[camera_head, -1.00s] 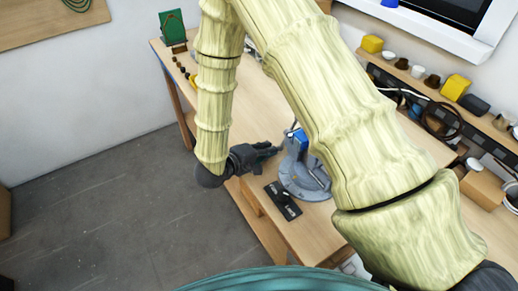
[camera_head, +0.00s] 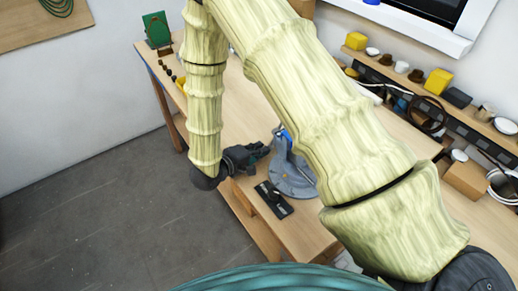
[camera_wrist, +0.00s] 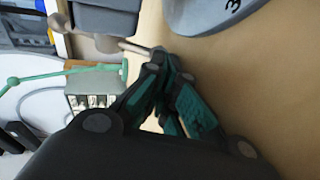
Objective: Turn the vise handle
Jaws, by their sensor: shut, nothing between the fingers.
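The blue-grey vise (camera_head: 291,178) stands on the wooden workbench, partly hidden behind my arm in the head view. Its curved grey base (camera_wrist: 205,12) shows at the top of the wrist view. A thin metal rod that looks like the vise handle (camera_wrist: 132,47) runs from the upper left toward my fingertips. My gripper (camera_head: 268,150) is just left of the vise. In the wrist view my gripper (camera_wrist: 160,58) has its dark green fingers together, with nothing seen between them. The fingertips are close to the rod's end; I cannot tell whether they touch.
A black labelled plate (camera_head: 274,199) lies on the workbench (camera_head: 246,115) in front of the vise. A shelf along the right wall holds yellow blocks (camera_head: 438,81) and cups. A green stand (camera_head: 157,30) is at the far bench end. Open floor (camera_head: 90,210) lies to the left.

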